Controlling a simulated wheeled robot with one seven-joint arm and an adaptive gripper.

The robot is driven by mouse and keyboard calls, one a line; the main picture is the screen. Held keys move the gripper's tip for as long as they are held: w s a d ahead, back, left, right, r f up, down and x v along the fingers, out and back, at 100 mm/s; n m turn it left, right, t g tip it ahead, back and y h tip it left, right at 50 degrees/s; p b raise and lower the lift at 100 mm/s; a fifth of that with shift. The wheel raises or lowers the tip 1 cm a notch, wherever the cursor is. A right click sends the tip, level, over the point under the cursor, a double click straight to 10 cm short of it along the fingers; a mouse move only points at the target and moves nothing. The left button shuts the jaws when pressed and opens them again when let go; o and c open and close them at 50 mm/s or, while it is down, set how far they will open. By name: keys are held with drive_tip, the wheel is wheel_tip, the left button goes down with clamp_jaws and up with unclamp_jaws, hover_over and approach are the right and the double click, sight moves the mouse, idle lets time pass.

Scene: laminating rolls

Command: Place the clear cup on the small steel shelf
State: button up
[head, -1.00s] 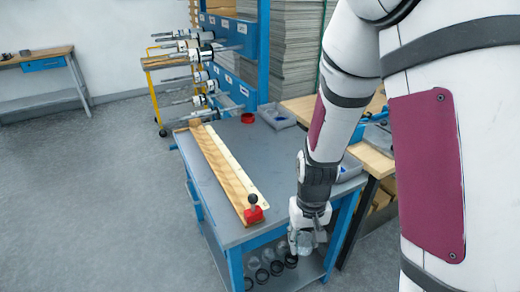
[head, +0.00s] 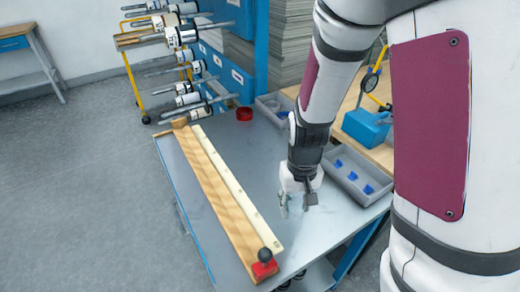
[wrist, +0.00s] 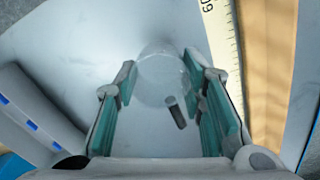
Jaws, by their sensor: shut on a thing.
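The clear cup (wrist: 163,72) is between the two fingers in the wrist view, faint against the grey surface behind it. My gripper (head: 298,204) is shut on it, above the near right part of the grey bench top (head: 240,160). In the head view the cup is too faint to outline beside the fingers. A lower metal shelf (head: 318,277) shows under the bench's near edge, with dark round things on it; I cannot tell whether it is the small steel shelf. A small dark piece (wrist: 177,112) shows between the fingers, unclear what.
A wooden board with a white scale (head: 232,192) lies along the bench, with a red block with a black knob (head: 264,267) at its near end. A grey tray (head: 352,180) with blue pieces is to the right. A red ring (head: 244,113) lies farther back. The bench middle is clear.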

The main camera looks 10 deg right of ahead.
drive_tip(key=w, duration=0.5)
drive_tip(key=w+f, duration=0.1)
drive_tip(key=w, duration=0.5)
drive_tip(key=w+d, duration=0.1)
drive_tip(key=w, duration=0.4)
drive_tip(key=shift+w+f, duration=0.25)
drive_tip(key=shift+w, duration=0.15)
drive_tip(key=shift+f, duration=1.75)
drive_tip(key=shift+f, duration=0.1)
drive_tip(key=o, duration=0.7)
drive_tip(key=shift+f, duration=0.1)
drive_tip(key=o, duration=0.4)
drive_tip(key=shift+o, duration=0.2)
